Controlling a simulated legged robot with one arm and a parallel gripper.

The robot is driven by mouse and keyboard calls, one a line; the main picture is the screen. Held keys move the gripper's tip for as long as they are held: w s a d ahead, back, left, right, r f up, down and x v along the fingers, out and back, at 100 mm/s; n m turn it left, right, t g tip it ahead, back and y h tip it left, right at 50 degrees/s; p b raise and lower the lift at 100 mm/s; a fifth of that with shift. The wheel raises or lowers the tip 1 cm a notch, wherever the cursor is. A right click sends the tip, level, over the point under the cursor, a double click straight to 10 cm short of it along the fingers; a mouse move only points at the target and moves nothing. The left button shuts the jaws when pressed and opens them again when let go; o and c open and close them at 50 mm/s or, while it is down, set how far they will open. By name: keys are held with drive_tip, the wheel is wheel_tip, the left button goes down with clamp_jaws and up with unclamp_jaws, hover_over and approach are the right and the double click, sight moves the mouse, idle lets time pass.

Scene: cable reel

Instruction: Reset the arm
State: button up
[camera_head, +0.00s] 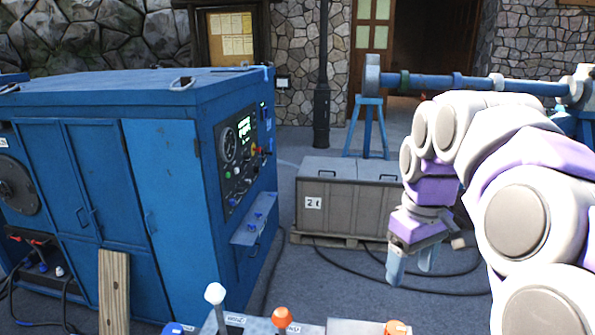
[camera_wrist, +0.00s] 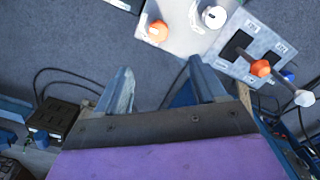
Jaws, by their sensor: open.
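My gripper (camera_head: 411,268) hangs at the end of my white and purple arm on the right side of the head view, pointing down. Its two blue-grey fingers are apart with nothing between them. In the wrist view my gripper (camera_wrist: 160,85) shows both fingers spread over dark floor. A control panel with levers (camera_head: 282,320) stands at the bottom of the head view, left of my gripper. In the wrist view an orange knob (camera_wrist: 158,30) and a white knob (camera_wrist: 214,16) on the panel lie beyond the fingertips, apart from them.
A big blue machine cabinet (camera_head: 170,180) with gauges fills the left. A grey crate (camera_head: 345,205) on a pallet stands behind my gripper. A blue pipe on stands (camera_head: 470,84) crosses the back right. Black cables (camera_head: 345,262) lie on the floor. A wooden plank (camera_head: 114,290) leans on the cabinet.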

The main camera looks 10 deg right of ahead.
drive_tip(key=s+a+f+m+g+b, duration=0.1)
drive_tip(key=s+a+f+b, duration=0.3)
drive_tip(key=s+f, duration=0.8)
drive_tip(key=s+a+f+m+b, duration=0.2)
drive_tip(key=s+a+f+b, duration=0.2)
drive_tip(key=s+a+f, duration=0.3)
drive_tip(key=s+f, duration=0.5)
drive_tip(key=f, duration=0.2)
drive_tip(key=shift+s+a+f+m+g, duration=0.15)
drive_tip(key=shift+s+a+m+g, duration=0.15)
drive_tip(key=shift+m+g, duration=0.1)
